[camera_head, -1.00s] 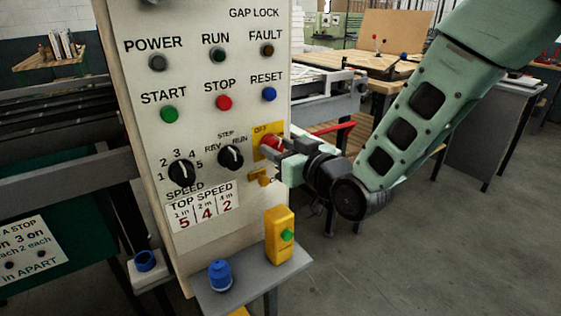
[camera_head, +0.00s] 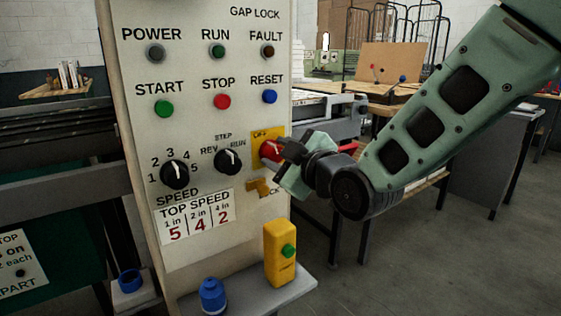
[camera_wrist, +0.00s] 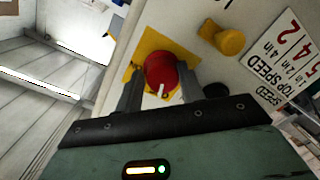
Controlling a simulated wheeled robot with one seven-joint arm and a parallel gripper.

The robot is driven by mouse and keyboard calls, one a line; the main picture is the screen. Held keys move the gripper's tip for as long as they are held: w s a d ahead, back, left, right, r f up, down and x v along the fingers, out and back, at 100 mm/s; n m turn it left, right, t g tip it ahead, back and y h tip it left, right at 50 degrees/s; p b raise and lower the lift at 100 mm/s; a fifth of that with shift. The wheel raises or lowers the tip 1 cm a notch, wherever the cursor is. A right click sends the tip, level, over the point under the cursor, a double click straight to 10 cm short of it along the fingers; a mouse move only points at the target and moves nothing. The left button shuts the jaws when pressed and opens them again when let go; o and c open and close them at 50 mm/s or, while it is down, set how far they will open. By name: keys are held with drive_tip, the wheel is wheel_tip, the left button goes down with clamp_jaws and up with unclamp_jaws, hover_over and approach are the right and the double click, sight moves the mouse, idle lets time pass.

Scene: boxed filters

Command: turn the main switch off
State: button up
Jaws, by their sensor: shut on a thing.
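The main switch is a red rotary knob (camera_head: 269,150) on a yellow plate (camera_head: 257,136) at the right edge of the white control panel. The plate has an OFF label at its top. In the wrist view the red knob (camera_wrist: 161,72) sits between my two fingers, with a white mark on its face. My gripper (camera_head: 283,153) is shut on the knob and looks tilted relative to the panel. It also shows in the wrist view (camera_wrist: 160,88). The gripper and wrist hide part of the knob and plate in the head view.
A yellow lock tab (camera_head: 258,187) sits just below the switch. Black selectors (camera_head: 229,161) and the speed dial (camera_head: 174,174) are to the left.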

drive_tip(key=shift+s+a+f+n, duration=0.3)
drive_tip(key=shift+f+n, duration=0.05)
drive_tip(key=shift+n, duration=0.05)
drive_tip(key=o, duration=0.9)
drive_tip(key=shift+w+r, duration=0.1)
drive_tip(key=shift+d+r, duration=0.1)
drive_tip(key=shift+d, duration=0.05)
drive_tip(key=b+v, duration=0.2)
drive_tip(key=v, duration=0.9)
drive_tip(key=shift+s+d, duration=0.25)
drive_tip(key=shift+s, duration=0.1)
